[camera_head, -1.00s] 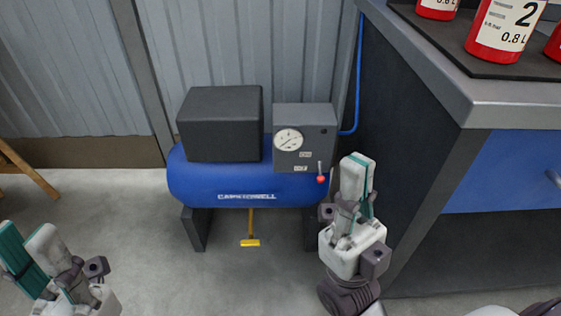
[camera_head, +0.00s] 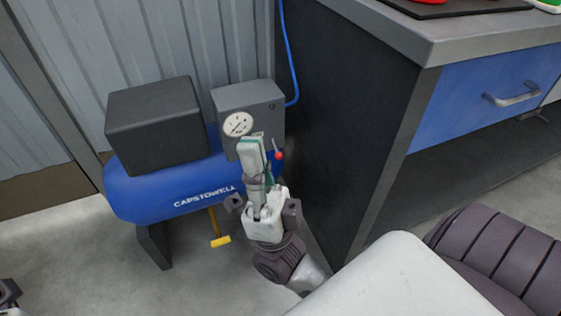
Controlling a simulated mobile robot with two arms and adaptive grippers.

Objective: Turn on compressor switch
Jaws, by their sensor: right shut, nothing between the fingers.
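The blue compressor (camera_head: 150,195) stands on the floor by the wall, with a dark motor box (camera_head: 155,125) on top. Its grey control box (camera_head: 262,97) carries a round white gauge (camera_head: 238,124). The switch, a small lever with a red knob (camera_head: 279,155), sits on the front of the control box and points down. My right gripper (camera_head: 253,145) is shut and empty, in front of the control box, with its fingertips just left of the red knob. I cannot tell whether it touches the lever. Only a bit of my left gripper (camera_head: 8,292) shows at the lower left edge.
A dark workbench with a grey top (camera_head: 440,35) and a blue drawer (camera_head: 480,95) stands close on the right. A blue hose (camera_head: 283,40) runs up from behind the control box. A yellow-handled part (camera_head: 220,241) hangs under the tank.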

